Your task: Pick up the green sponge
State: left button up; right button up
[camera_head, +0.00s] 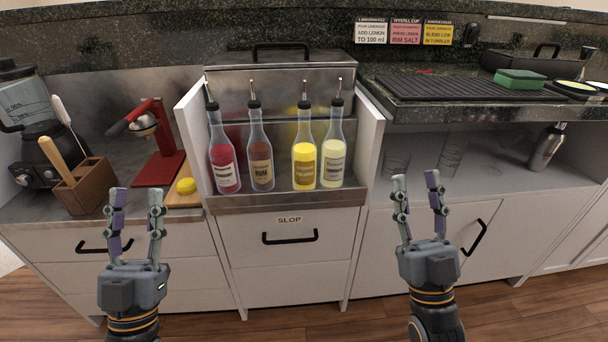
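The green sponge (519,79) lies on the dark raised counter at the upper right, near the right end of a black ribbed mat. It looks like a flat green block. My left gripper (136,196) is open and empty at the lower left, in front of the wooden utensil box. My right gripper (416,181) is open and empty in front of the right-hand cabinet, below and to the left of the sponge. Neither gripper touches anything.
The black ribbed mat (455,88) covers much of the raised counter (470,115). Bottles (304,160) stand in a steel rack in the middle. A shaker (546,148) and glasses (451,157) stand under the raised counter. A red juicer (158,165) and lemon (186,186) are at left.

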aim_at(511, 79)
jog(key=z, duration=1.35)
